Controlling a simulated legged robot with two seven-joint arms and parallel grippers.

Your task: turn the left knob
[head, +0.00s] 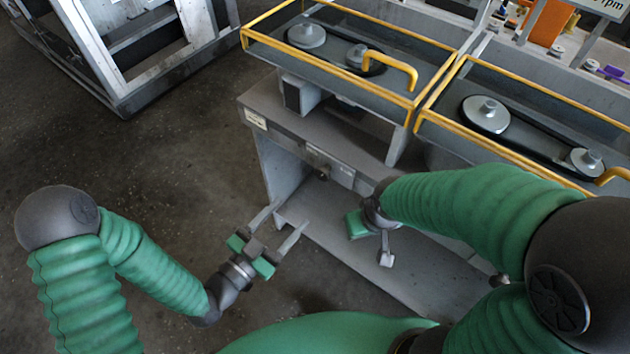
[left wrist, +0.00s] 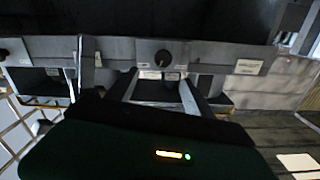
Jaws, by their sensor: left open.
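A dark round knob (left wrist: 163,58) sits on the grey front panel in the left wrist view. In the head view a small dark knob-like part (head: 323,177) shows under the front edge of the bench, too small to make out well. My left gripper (head: 290,214) is open and empty, in front of the bench and apart from the knob. In the left wrist view the two fingers of the left gripper (left wrist: 160,84) point toward the panel, one on each side below the knob. My right gripper (head: 384,248) hangs over the lower shelf, partly hidden by its own wrist.
The grey bench (head: 262,108) carries yellow-framed guards over belts and pulleys (head: 486,112). A yellow handle (head: 398,66) rises from one guard. The lower shelf (head: 330,225) juts out below the panel. A metal frame (head: 125,88) stands far left. The floor between is clear.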

